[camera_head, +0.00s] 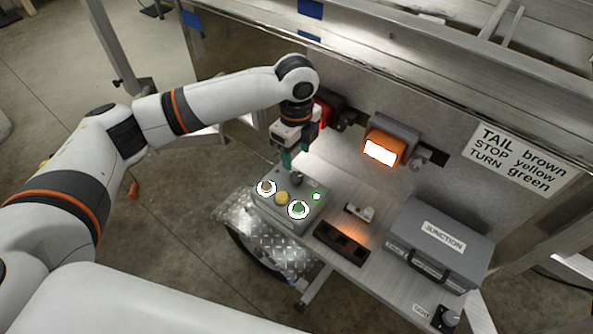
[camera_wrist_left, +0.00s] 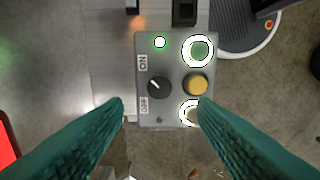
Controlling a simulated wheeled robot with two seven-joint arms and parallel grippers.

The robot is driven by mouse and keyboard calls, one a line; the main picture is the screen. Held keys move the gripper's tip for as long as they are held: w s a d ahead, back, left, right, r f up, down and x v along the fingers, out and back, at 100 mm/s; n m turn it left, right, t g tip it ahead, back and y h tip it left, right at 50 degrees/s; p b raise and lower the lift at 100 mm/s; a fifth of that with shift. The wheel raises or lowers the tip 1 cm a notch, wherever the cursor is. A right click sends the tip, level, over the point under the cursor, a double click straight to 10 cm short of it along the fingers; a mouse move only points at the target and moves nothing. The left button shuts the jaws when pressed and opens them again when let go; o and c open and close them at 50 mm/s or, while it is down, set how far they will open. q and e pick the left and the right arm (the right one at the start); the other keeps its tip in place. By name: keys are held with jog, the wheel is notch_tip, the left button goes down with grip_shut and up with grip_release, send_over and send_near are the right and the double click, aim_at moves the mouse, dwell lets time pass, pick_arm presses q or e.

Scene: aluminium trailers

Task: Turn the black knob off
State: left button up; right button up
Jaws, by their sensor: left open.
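The grey control box (camera_head: 270,209) stands on the trailer's ledge in the head view. Its black knob (camera_wrist_left: 159,87) lies near the middle of the wrist view, with its white mark pointing up-left toward the ON label (camera_wrist_left: 142,62). The OFF label (camera_wrist_left: 143,105) is lower left of the knob. The knob also shows just under my fingers in the head view (camera_head: 296,180). My left gripper (camera_head: 289,160) is open above the box. Its teal fingers (camera_wrist_left: 161,106) lie on either side of the knob in the wrist view, with nothing between them.
The box also bears a yellow button (camera_wrist_left: 196,84), two white-ringed buttons and a lit green lamp (camera_wrist_left: 159,42). Right of it are a dark socket block (camera_head: 340,243), a grey JUNCTION case (camera_head: 438,242) and another dark knob (camera_head: 446,318). A lit orange lamp (camera_head: 380,151) is behind.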

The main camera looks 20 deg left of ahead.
aim_at(296, 176)
pick_arm(q)
notch_tip(296, 176, down, 8)
jog(key=shift+r, duration=0.1)
jog(key=shift+c, duration=0.3)
jog(key=c, duration=0.9)
